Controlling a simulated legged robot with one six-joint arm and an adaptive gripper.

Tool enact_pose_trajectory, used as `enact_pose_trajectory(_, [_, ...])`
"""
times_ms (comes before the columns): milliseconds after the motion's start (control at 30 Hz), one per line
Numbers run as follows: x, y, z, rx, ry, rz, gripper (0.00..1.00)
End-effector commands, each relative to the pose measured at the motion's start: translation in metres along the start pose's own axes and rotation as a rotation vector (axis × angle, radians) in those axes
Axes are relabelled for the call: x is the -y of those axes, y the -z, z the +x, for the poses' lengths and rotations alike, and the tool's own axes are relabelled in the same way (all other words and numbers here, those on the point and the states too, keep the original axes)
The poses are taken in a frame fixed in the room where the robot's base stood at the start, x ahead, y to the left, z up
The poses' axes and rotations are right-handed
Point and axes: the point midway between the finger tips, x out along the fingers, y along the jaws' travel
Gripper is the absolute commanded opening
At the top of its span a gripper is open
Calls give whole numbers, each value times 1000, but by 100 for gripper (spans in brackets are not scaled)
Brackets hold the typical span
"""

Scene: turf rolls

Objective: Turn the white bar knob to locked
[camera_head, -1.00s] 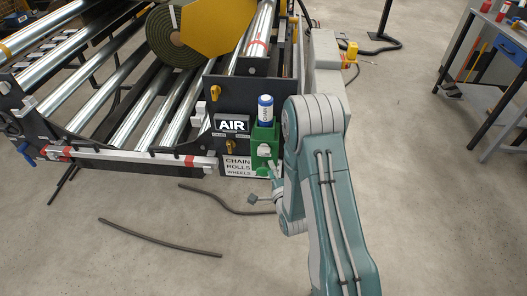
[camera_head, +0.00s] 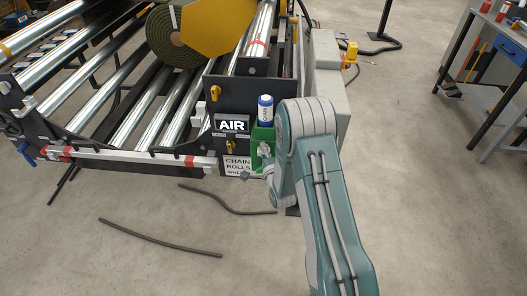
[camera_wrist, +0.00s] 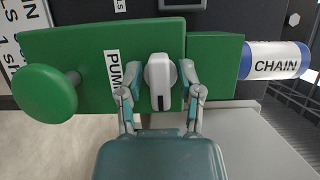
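The white bar knob (camera_wrist: 160,82) sits on the green box (camera_wrist: 95,50) with the label "PUMP" beside it in the wrist view. Its bar points along the picture's vertical, toward my gripper's palm. My gripper (camera_wrist: 161,78) is open, with one finger on each side of the knob. A gap shows between each finger and the knob, so neither seems to touch it. In the head view the green box (camera_head: 262,135) is partly behind my arm, and the knob and fingers are too small to read clearly.
A round green knob (camera_wrist: 45,92) stands out left of the label. A white and blue "CHAIN" bottle (camera_wrist: 275,61) is at the right, and also shows in the head view (camera_head: 265,108). An "AIR" sign (camera_head: 232,124) and yellow valve are beside the box.

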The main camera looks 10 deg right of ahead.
Motion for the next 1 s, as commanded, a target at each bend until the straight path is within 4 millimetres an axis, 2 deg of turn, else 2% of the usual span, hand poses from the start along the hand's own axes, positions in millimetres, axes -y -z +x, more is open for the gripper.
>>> enact_pose_trajectory(467, [-2,0,0,0,-36,-70,0])
enact_pose_trajectory(1000, [-3,0,-1,3,-213,-490,0])
